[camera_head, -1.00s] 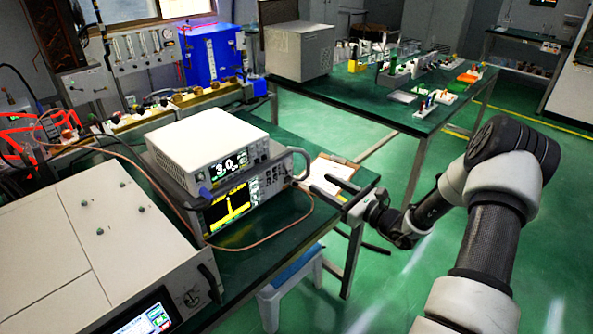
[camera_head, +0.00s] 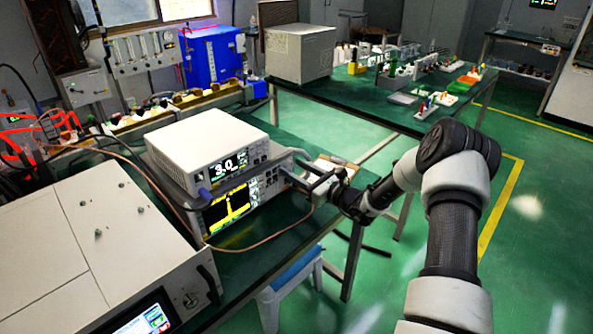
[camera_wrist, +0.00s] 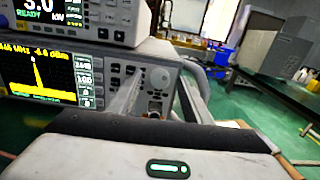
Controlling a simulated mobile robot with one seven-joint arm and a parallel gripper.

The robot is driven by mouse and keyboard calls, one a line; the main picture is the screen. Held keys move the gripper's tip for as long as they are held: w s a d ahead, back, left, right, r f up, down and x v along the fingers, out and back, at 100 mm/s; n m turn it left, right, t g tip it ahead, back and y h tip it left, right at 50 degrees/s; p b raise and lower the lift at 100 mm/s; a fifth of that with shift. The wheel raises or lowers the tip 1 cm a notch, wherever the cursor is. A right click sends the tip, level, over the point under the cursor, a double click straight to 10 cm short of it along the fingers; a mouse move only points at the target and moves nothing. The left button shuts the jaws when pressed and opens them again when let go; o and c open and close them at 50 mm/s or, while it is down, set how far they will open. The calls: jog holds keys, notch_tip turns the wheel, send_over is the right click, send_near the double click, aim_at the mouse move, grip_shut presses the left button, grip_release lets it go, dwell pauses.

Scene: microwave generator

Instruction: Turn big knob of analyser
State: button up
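The analyser (camera_head: 229,207) is the lower of two stacked instruments on the green bench, with a yellow spectrum trace on its screen. In the wrist view, the analyser's screen (camera_wrist: 38,72) is at the left and its big round grey knob (camera_wrist: 160,76) is near the middle. My gripper (camera_head: 291,168) is at the right end of the analyser's front. In the wrist view my gripper (camera_wrist: 160,85) is open, with one finger on each side of the knob in the picture. I cannot tell whether the fingers touch it. In the head view my gripper hides the knob.
A white generator reading 3.0 (camera_head: 210,146) sits on the analyser. A carrying handle (camera_head: 240,172) and a copper-coloured cable (camera_head: 268,236) are close by. A larger white unit (camera_head: 85,235) stands at the left. A clipboard (camera_head: 338,166) lies behind my gripper.

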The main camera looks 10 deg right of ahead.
jog(key=c, duration=1)
jog(key=shift+f+n+b, duration=0.25)
jog(key=shift+n+b, duration=0.75)
jog(key=shift+r+n+b, duration=0.2)
jog(key=shift+n+b, duration=0.35)
jog(key=shift+n, duration=0.55)
jog(key=o, duration=1.1)
jog(key=shift+c, duration=0.2)
jog(key=shift+s, duration=0.1)
jog(key=p+v, duration=0.1)
jog(key=v, duration=1.6)
jog(key=shift+p, duration=0.4)
jog(key=shift+s+r, duration=0.1)
